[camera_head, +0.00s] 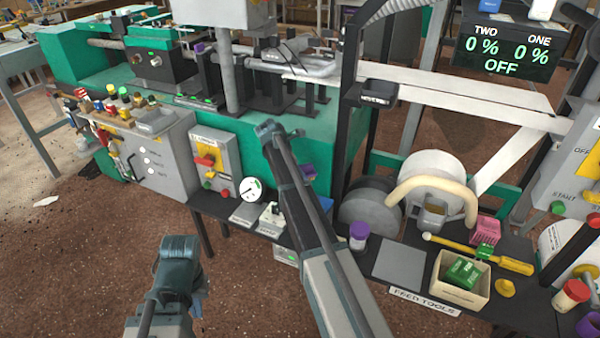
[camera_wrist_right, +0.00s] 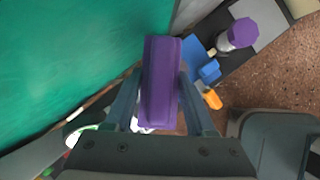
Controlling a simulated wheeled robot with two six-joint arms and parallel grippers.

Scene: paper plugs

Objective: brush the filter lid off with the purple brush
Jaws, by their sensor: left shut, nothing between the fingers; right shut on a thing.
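The purple brush (camera_wrist_right: 160,85) stands between the fingers of my right gripper (camera_wrist_right: 160,100), which is shut on it, in the right wrist view. A purple patch (camera_head: 308,172) beside my right forearm in the head view looks like part of it. My right arm hides most of that gripper there. The teal machine side (camera_wrist_right: 70,60) lies behind the brush; I cannot tell whether they touch. I cannot make out the filter lid for certain. My left gripper (camera_head: 180,262) is low at the left in the head view, over the floor, shut and empty.
A purple-capped jar (camera_head: 358,236), a cream box (camera_head: 460,278) with green blocks, a pink basket (camera_head: 485,229) and a yellow-handled tool (camera_head: 515,264) stand on the dark bench. A round gauge (camera_head: 251,190) and a grey control box (camera_head: 215,160) are left of my right arm.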

